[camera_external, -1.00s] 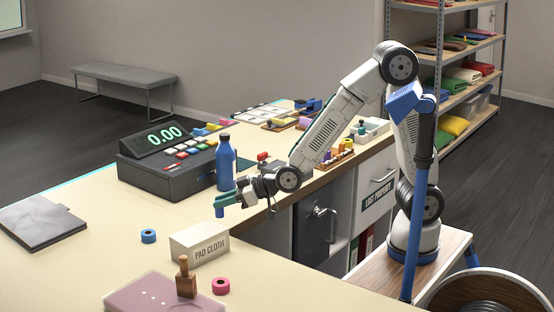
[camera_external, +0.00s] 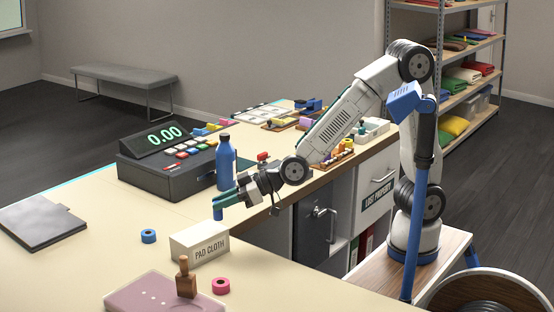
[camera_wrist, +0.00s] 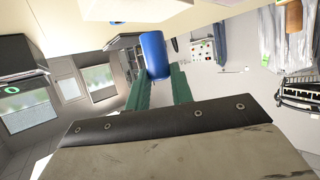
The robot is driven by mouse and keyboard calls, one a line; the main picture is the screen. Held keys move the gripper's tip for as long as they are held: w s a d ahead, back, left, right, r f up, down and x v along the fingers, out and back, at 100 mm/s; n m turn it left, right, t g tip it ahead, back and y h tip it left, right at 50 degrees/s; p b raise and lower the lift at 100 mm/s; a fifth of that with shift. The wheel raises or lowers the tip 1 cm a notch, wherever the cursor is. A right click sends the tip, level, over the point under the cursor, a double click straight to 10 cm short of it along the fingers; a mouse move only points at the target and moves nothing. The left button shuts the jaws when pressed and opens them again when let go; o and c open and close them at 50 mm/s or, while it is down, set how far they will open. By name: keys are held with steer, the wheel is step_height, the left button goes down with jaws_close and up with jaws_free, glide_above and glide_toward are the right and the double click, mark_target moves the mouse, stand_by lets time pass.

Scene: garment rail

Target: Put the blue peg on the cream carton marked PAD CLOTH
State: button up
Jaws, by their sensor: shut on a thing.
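The blue peg (camera_external: 217,213) is held upright between the green fingertips of my gripper (camera_external: 222,201). In the wrist view the blue peg (camera_wrist: 155,55) sits between the two green fingers (camera_wrist: 160,82), which are shut on it. The cream carton marked PAD CLOTH (camera_external: 200,243) stands on the counter, its label facing the front right. In the external view the peg's lower end shows just above the carton's far right top edge. I cannot tell whether it touches the carton.
A blue bottle (camera_external: 226,162) and a cash register (camera_external: 168,163) stand behind my gripper. A blue tape roll (camera_external: 148,236) lies left of the carton. A pink roll (camera_external: 221,286) and a wooden-handled stamp (camera_external: 185,279) are in front.

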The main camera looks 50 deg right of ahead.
steer(key=w+a, duration=0.2)
steer(key=w, duration=0.1)
steer(key=w+a, duration=0.1)
steer(key=shift+w+a+f, duration=0.15)
steer(key=shift+w+f, duration=0.15)
steer(key=shift+f, duration=1.75)
steer(key=shift+f, duration=0.1)
steer(key=o, duration=1)
steer(key=shift+s, duration=0.1)
steer(key=v, duration=1.2)
